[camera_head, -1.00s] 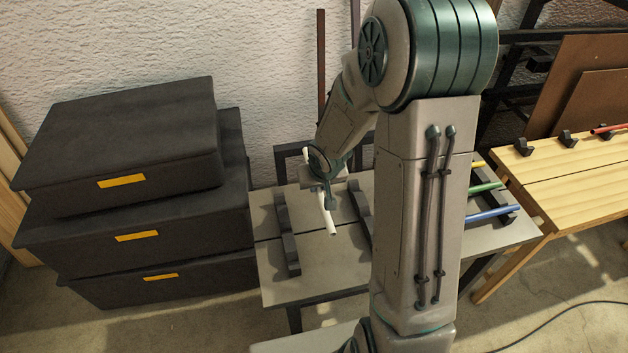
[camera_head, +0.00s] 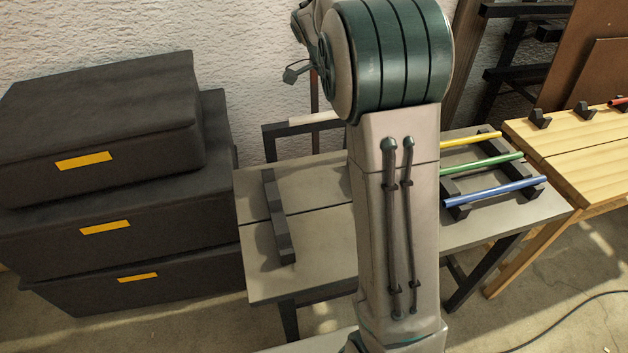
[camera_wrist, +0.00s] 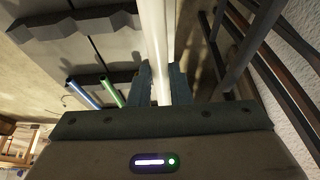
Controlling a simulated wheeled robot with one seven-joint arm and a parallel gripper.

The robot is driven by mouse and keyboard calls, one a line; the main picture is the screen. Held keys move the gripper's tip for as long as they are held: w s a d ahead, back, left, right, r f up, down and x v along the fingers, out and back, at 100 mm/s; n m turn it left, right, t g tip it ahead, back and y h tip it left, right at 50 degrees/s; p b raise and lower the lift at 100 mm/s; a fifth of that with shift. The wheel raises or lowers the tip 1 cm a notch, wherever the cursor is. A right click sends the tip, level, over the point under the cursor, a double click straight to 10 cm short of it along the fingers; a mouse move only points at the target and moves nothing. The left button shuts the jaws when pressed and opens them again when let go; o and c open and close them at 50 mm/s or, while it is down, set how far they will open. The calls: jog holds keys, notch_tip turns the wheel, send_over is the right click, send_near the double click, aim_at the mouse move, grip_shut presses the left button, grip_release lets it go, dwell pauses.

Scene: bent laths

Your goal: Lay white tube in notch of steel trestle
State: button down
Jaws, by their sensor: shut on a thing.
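The white tube (camera_head: 313,118) shows in part in the head view, lying across above the back edge of the grey-topped trestle (camera_head: 315,265); my arm hides the rest. In the wrist view the white tube (camera_wrist: 156,30) runs up the picture between the fingers of my gripper (camera_wrist: 161,78), which is shut on it. My arm hides the gripper in the head view. A dark notched rail (camera_head: 279,225) stands empty at the trestle's left side. Another notched rail (camera_head: 458,211) at the right carries yellow (camera_head: 470,139), green (camera_head: 483,163) and blue (camera_head: 495,191) tubes.
Stacked black boxes (camera_head: 110,190) with yellow labels stand left of the trestle. A wooden bench (camera_head: 580,155) with black notched blocks and a red tube (camera_head: 619,101) stands at the right. Dark racks and a rough white wall are behind. The trestle top beside the left rail is bare.

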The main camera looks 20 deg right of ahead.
jog(key=shift+s+a+f, duration=0.15)
jog(key=shift+s+a, duration=0.05)
jog(key=shift+a, duration=0.1)
jog(key=shift+s+a+f+b, duration=0.5)
jog(key=shift+s+a+f, duration=0.4)
jog(key=shift+a+f, duration=0.8)
jog(key=shift+s+a+f+b, duration=0.45)
jog(key=shift+s+a+f, duration=0.4)
jog(key=shift+a+f, duration=0.8)
jog(key=shift+s+a+f+b, duration=0.5)
jog(key=shift+s+a+f, duration=0.4)
jog(key=shift+a+f, duration=0.75)
jog(key=shift+d+f, duration=0.2)
jog(key=shift+f, duration=0.05)
jog(key=shift+f, duration=0.15)
jog(key=c, duration=1.3)
grip_release()
jog(key=shift+c, duration=0.2)
